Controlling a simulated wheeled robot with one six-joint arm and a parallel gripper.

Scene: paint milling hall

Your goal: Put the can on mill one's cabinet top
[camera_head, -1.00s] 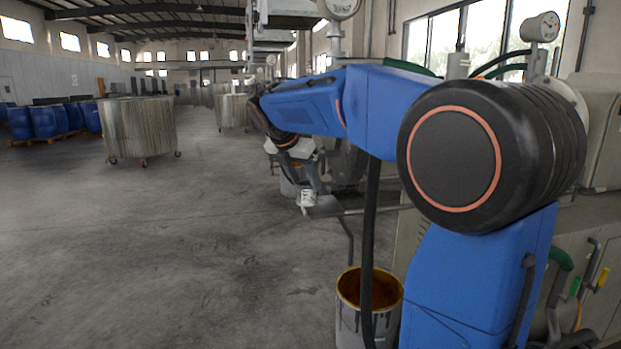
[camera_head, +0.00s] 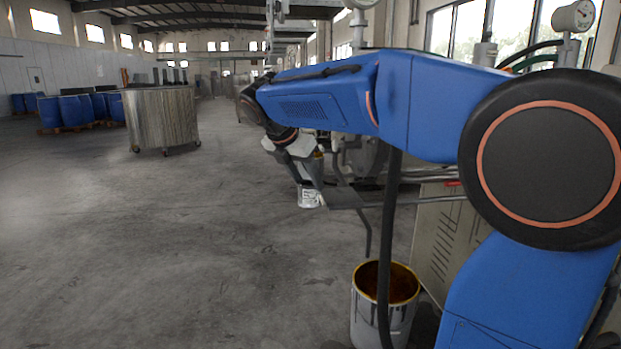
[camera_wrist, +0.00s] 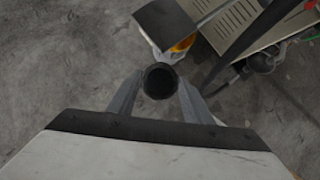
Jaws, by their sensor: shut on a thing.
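My gripper (camera_head: 309,182) is shut on a small can (camera_head: 308,198) with a pale, dark-marked side, held upright in the air. In the wrist view, the can (camera_wrist: 160,80) shows from above as a dark round opening between the two fingers (camera_wrist: 160,95). A beige louvred cabinet (camera_head: 447,232) stands behind my arm at the right; a beige louvred panel (camera_wrist: 240,25) also shows at the wrist view's upper right. My arm hides much of the machine. I cannot tell which mill is mill one, and no cabinet top shows clearly.
A paint-streaked bucket (camera_head: 380,318) stands on the floor below my arm. A grey plate (camera_wrist: 168,20) and a yellow-rimmed container (camera_wrist: 184,43) lie just beyond the can. A wheeled metal vat (camera_head: 162,118) and blue drums (camera_head: 75,110) stand left. The floor at left centre is clear.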

